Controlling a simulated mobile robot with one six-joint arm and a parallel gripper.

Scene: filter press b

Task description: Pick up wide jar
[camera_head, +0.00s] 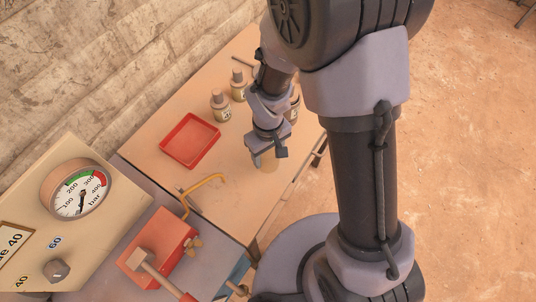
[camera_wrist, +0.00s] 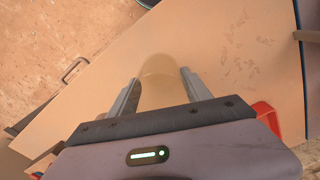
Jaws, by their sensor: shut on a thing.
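The wide jar (camera_wrist: 160,72) is pale and see-through, with a tan tint close to the table's colour. In the wrist view it stands between the two fingers of my gripper (camera_wrist: 158,92), which are shut on its sides. In the head view my gripper (camera_head: 268,152) points down over the table near its front edge. The jar (camera_head: 268,170) shows faintly below the fingers there. I cannot tell whether its base touches the table.
A red tray (camera_head: 190,140) lies left of my gripper on the wooden table (camera_head: 225,180). Bottles (camera_head: 220,106) stand behind it. A yellow bent handle (camera_head: 204,184), a red box (camera_head: 158,245) and a gauge panel (camera_head: 80,215) are nearer, at lower left.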

